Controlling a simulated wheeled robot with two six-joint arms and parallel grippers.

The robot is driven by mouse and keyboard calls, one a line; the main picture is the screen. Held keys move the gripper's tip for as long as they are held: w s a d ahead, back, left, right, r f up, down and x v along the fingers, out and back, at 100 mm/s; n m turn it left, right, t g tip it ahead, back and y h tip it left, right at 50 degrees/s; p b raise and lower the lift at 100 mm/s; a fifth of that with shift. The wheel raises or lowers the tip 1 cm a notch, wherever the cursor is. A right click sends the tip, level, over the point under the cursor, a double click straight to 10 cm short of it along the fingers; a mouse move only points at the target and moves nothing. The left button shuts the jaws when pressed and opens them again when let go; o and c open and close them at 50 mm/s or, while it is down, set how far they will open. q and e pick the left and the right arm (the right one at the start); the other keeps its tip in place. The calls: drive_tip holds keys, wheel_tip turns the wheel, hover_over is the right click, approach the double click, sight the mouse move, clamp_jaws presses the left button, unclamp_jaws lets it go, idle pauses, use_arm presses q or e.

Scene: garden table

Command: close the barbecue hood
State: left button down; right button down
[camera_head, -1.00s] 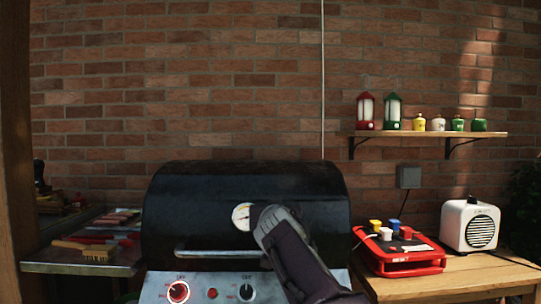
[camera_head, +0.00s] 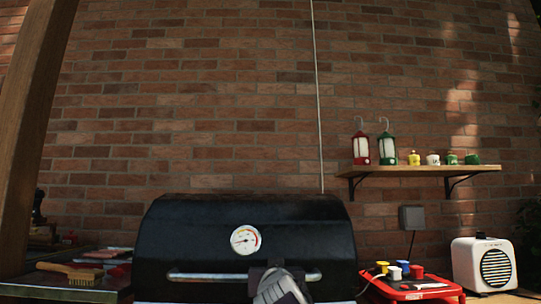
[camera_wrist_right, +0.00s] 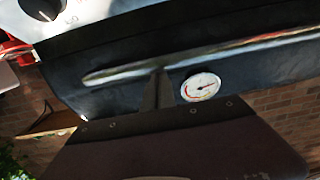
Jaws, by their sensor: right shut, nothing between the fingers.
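The black barbecue hood (camera_head: 190,240) is down over the grill in the head view. Its front bears a round white gauge (camera_head: 245,240) and a long metal handle (camera_head: 205,277). My right gripper (camera_head: 275,272) is in front of the hood at the handle, right of and below the gauge. In the right wrist view my right gripper (camera_wrist_right: 158,88) is shut and empty, its fingers pointing at the hood front (camera_wrist_right: 110,55) close to the handle (camera_wrist_right: 120,74) and gauge (camera_wrist_right: 201,87). I cannot tell whether they touch the hood. My left gripper is not in view.
A side shelf with a wooden brush (camera_head: 82,272) is on the left. On the right are a red tray (camera_head: 405,289) with small jars and a white speaker (camera_head: 484,265). A wall shelf (camera_head: 430,170) holds lanterns and pots. A wooden post (camera_head: 30,130) stands at far left.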

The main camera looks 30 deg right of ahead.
drive_tip(key=shift+w+d+f+g, duration=0.1)
drive_tip(key=shift+f+g, duration=0.05)
drive_tip(key=shift+f, duration=0.35)
drive_tip(key=shift+w+f+g, duration=0.1)
drive_tip(key=shift+f+g, duration=0.05)
drive_tip(key=shift+f, duration=0.3)
drive_tip(key=p, duration=0.6)
approach(273, 250)
drive_tip(key=x, duration=0.3)
drive_tip(key=f+b+v, duration=0.2)
drive_tip(key=b+v, duration=0.1)
drive_tip(key=v, duration=0.7)
drive_tip(key=shift+f+b, duration=0.2)
drive_tip(key=shift+b, duration=0.2)
drive_tip(key=shift+s, duration=0.1)
